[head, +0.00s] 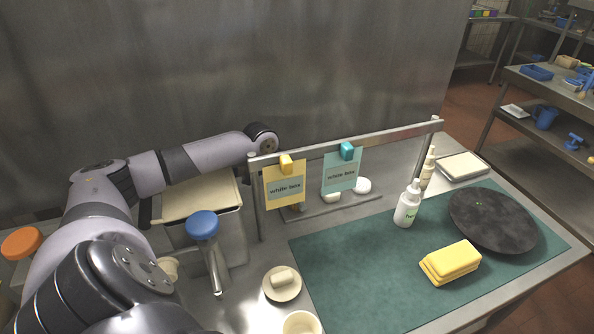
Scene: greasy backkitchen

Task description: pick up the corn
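I cannot clearly identify any corn in the head view. A small round dish (270,293) near the front holds a pale, short cylindrical piece (283,277); I cannot tell what it is. A stack of yellow blocks (452,262) lies on the green mat (345,292). My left arm comes in from the left and reaches toward the left end of the metal rack; its gripper does not show. My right gripper does not show either.
The metal rack (400,134) carries yellow and teal "white box" notes. A white bottle (407,206) and a dark round plate (492,220) stand on the mat. A blue-topped metal item (203,224) stands by a lidded bin (215,250). The mat's left half is clear.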

